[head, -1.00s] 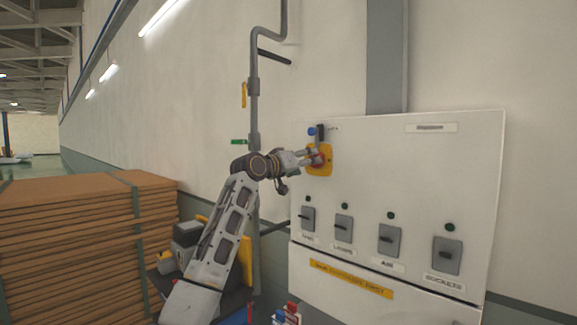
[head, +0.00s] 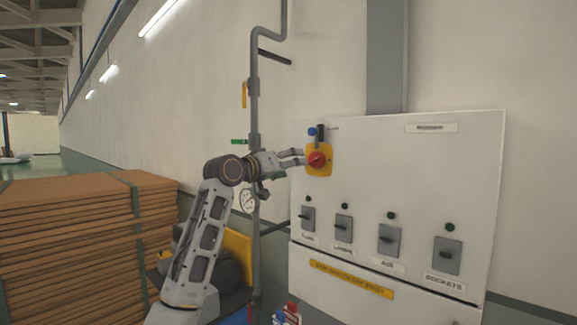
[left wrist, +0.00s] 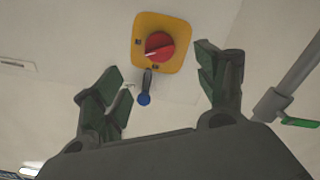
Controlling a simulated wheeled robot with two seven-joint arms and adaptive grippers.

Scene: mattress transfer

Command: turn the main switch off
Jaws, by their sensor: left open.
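The main switch is a red rotary knob (head: 317,159) on a yellow plate (head: 319,172), at the upper left of the white panel (head: 460,160). In the left wrist view the red knob (left wrist: 159,46) sits on its yellow plate (left wrist: 172,21), with its grip bar tilted. My left gripper (head: 303,157) is just left of the knob in the head view. In the left wrist view its fingers (left wrist: 160,85) are spread apart with nothing between them, and the knob appears beyond them. My right gripper is not in view.
Several grey switches (head: 389,240) line the panel below. A blue-topped part (head: 312,131) is directly above the yellow plate. A grey pipe (head: 254,110) with a yellow handle (head: 243,95) runs left of the panel. Stacked brown boards (head: 70,240) stand at the left.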

